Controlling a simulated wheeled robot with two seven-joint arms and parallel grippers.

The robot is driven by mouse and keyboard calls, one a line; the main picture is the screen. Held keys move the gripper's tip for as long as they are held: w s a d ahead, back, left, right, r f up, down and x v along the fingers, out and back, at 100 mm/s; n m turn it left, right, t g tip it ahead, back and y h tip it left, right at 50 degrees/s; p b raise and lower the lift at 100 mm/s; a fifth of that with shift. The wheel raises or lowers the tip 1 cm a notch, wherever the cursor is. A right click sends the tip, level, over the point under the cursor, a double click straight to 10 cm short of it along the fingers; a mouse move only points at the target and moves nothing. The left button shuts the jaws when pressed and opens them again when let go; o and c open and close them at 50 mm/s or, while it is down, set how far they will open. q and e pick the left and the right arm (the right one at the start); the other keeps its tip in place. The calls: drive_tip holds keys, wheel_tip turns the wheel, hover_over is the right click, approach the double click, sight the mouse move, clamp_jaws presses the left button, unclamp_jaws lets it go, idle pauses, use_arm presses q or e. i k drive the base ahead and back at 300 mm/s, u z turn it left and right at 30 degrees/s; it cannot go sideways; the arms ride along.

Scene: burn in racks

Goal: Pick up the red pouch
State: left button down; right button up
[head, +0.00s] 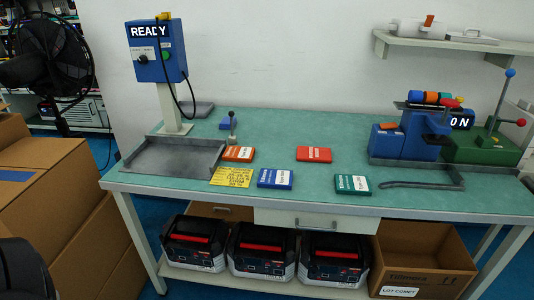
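The red pouch (314,154) lies flat on the green tabletop (290,130), near the middle of the table. It is a small flat rectangle with some pale print, and nothing covers it. An orange pouch (238,153) lies to its left, a blue pouch (275,178) to its front left and a green pouch (352,185) to its front right. Neither of my grippers shows in the head view.
A grey tray (174,172) and a blue READY box (157,52) on a post stand at left. Blue and green machines (483,146) stand at right. A yellow note (231,177) lies near the front edge. The table is clear around the red pouch.

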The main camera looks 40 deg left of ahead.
sight(304, 154)
drive_tip(key=u, duration=1.4)
drive_tip(key=i, duration=0.35)
drive_tip(key=z, duration=0.05)
